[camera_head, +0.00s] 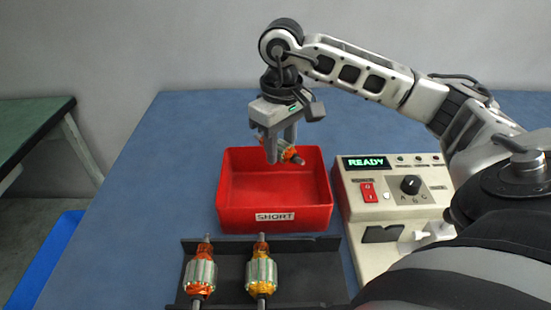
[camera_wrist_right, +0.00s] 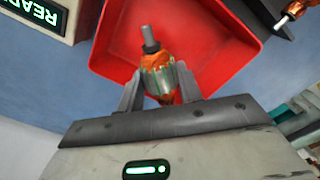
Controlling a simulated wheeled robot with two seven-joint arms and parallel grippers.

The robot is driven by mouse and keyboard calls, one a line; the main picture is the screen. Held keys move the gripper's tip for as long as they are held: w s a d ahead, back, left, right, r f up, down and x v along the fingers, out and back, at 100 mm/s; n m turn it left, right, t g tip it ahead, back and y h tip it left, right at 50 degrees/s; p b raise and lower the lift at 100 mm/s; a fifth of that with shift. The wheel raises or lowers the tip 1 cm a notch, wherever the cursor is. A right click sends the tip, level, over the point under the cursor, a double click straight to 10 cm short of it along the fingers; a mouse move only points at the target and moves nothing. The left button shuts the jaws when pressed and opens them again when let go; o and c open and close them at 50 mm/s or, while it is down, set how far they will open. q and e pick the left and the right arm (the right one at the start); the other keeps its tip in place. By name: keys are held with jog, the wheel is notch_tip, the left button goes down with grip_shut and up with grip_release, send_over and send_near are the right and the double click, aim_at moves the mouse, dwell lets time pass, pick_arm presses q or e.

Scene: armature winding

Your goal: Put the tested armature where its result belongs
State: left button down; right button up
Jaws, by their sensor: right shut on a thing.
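My right gripper (camera_head: 280,148) is shut on an armature (camera_head: 290,152) with orange windings and a grey shaft. It holds the armature above the red bin labelled SHORT (camera_head: 274,222). In the right wrist view the armature (camera_wrist_right: 155,68) sits between the two fingers, with the red bin (camera_wrist_right: 205,50) behind it. The bin's floor that shows is bare. The tester (camera_head: 395,215) stands to the right of the bin, and its display reads READY. My left gripper is not in view.
A dark tray (camera_head: 228,290) in front of the bin holds two armatures, one with orange windings (camera_head: 200,275) and one with yellow windings (camera_head: 261,272). The blue table is clear to the left of the bin. A green-topped bench (camera_head: 30,118) stands at the far left.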

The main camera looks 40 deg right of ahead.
jog(key=shift+w+f+b, duration=0.1)
jog(key=shift+f+b, duration=0.9)
jog(key=shift+f, duration=0.95)
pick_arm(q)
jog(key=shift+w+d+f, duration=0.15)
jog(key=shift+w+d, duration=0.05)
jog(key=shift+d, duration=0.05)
pick_arm(e)
jog(key=o, duration=1.3)
pick_arm(q)
jog(key=p, duration=0.2)
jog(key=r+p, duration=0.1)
jog(key=p, duration=0.1)
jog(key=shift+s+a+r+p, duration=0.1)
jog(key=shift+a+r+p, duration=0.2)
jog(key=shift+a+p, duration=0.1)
pick_arm(e)
notch_tip(320, 180, up, 16)
